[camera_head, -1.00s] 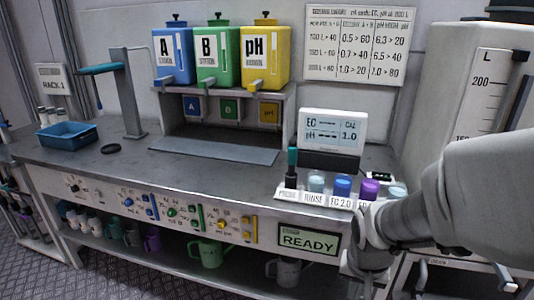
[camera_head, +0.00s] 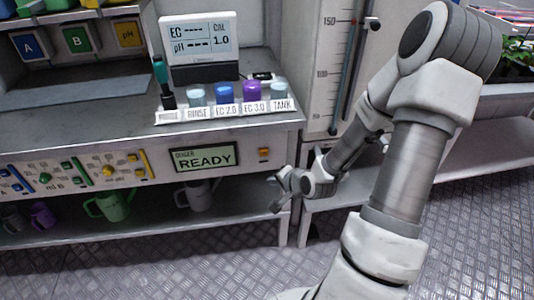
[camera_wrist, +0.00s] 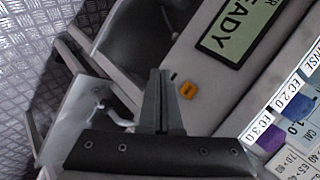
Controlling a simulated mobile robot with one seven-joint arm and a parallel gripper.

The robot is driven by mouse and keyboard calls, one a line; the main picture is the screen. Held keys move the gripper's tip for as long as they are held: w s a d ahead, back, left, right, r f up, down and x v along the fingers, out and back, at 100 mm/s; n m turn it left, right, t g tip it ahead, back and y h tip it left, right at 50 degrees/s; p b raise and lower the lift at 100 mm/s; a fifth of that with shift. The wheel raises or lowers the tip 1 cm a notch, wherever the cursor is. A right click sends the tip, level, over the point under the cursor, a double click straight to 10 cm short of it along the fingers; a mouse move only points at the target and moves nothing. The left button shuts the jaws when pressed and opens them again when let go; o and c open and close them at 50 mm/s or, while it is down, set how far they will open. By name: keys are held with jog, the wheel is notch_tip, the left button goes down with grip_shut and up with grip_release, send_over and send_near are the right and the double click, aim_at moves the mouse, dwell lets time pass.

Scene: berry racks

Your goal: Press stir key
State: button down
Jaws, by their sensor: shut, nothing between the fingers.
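A small orange key (camera_head: 264,154) sits on the bench's front panel, just right of the READY display (camera_head: 204,158). It also shows in the wrist view (camera_wrist: 188,90), just right of my fingertips. I cannot read a stir label on it. My gripper (camera_head: 277,184) is in front of the bench, low and slightly right of the orange key in the head view. In the wrist view its fingers (camera_wrist: 160,75) are shut together and empty. A gap seems to separate the fingertips from the key, but I cannot tell its depth.
Probe and labelled cups stand in a white rack (camera_head: 225,114) on the bench top, below the EC/pH meter (camera_head: 200,40). A graduated tank (camera_head: 330,70) stands right of the bench. Mugs, including a green one (camera_head: 108,205), sit on the lower shelf. The floor in front is clear.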

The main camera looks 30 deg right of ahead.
jog(key=shift+w+d, duration=0.2)
dwell(0.3)
jog(key=b, duration=0.1)
send_near(268, 156)
jog(key=w+a+f, duration=0.2)
jog(key=a+f, duration=0.1)
jog(key=f, duration=0.1)
jog(key=shift+w+d+f, duration=0.15)
jog(key=shift+w+f, duration=0.05)
jog(key=shift+w, duration=0.5)
jog(key=shift+w, duration=0.15)
dwell(1.3)
jog(key=shift+w+d+p, duration=0.15)
jog(key=shift+w+p, duration=0.1)
jog(key=shift+p, duration=0.05)
jog(key=shift+w+d, duration=0.15)
jog(key=shift+w, duration=0.3)
dwell(0.6)
jog(key=shift+s+a+p, duration=0.25)
jog(key=shift+s+p, duration=0.1)
jog(key=shift+s, duration=0.5)
